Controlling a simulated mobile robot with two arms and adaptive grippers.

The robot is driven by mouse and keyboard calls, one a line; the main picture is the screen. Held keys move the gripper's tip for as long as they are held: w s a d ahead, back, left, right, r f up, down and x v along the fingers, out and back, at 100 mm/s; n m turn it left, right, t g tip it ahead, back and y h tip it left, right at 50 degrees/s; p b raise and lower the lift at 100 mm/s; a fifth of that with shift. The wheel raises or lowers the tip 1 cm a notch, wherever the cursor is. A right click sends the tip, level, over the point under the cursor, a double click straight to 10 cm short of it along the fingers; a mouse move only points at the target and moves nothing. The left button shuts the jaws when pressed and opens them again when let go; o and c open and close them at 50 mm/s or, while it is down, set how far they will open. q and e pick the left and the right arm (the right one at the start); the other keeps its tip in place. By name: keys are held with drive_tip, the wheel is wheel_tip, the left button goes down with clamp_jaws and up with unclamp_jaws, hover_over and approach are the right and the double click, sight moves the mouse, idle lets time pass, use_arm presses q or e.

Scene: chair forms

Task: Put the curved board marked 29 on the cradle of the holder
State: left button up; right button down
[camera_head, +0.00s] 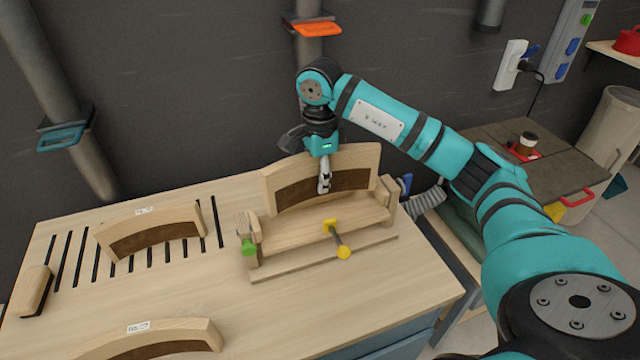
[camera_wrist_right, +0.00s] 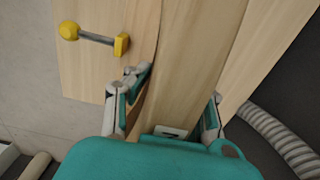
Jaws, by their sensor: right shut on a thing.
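A curved light-wood board (camera_head: 355,161) with a dark inlay stands upright at the holder (camera_head: 292,236) on the workbench. My right gripper (camera_head: 324,186) is shut on it from above, one finger on each face; it also shows in the right wrist view (camera_wrist_right: 178,88). A small label sits on the board's edge there, but its number is mostly hidden. The board's lower edge is behind the holder's front rail, so I cannot tell whether it rests on the cradle. The holder has a yellow-knobbed clamp (camera_head: 343,251) in front and a green knob (camera_head: 249,248) at its left.
Another curved board (camera_head: 152,228) stands on the slotted left part of the bench (camera_head: 380,297). A further one (camera_head: 160,340) is at the front edge; both labels are too small to read. A wooden block (camera_head: 31,290) lies far left. The bench's front right is clear.

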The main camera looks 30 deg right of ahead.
wheel_tip(320, 180, down, 2)
drive_tip(key=shift+s+f+p, duration=0.1)
drive_tip(key=shift+p, duration=0.5)
drive_tip(key=shift+f, duration=0.35)
use_arm(q)
drive_tip(key=shift+s+r, duration=0.3)
drive_tip(key=shift+r, duration=0.45)
use_arm(e)
drive_tip(key=shift+f, duration=0.15)
use_arm(q)
drive_tip(key=shift+s, duration=0.1)
use_arm(e)
drive_tip(key=shift+f+b, duration=0.6)
drive_tip(key=c, duration=1.1)
unclamp_jaws()
drive_tip(key=shift+r, duration=0.1)
drive_tip(key=shift+c, duration=0.2)
use_arm(q)
drive_tip(key=shift+s+f, duration=0.1)
drive_tip(key=shift+f, duration=0.45)
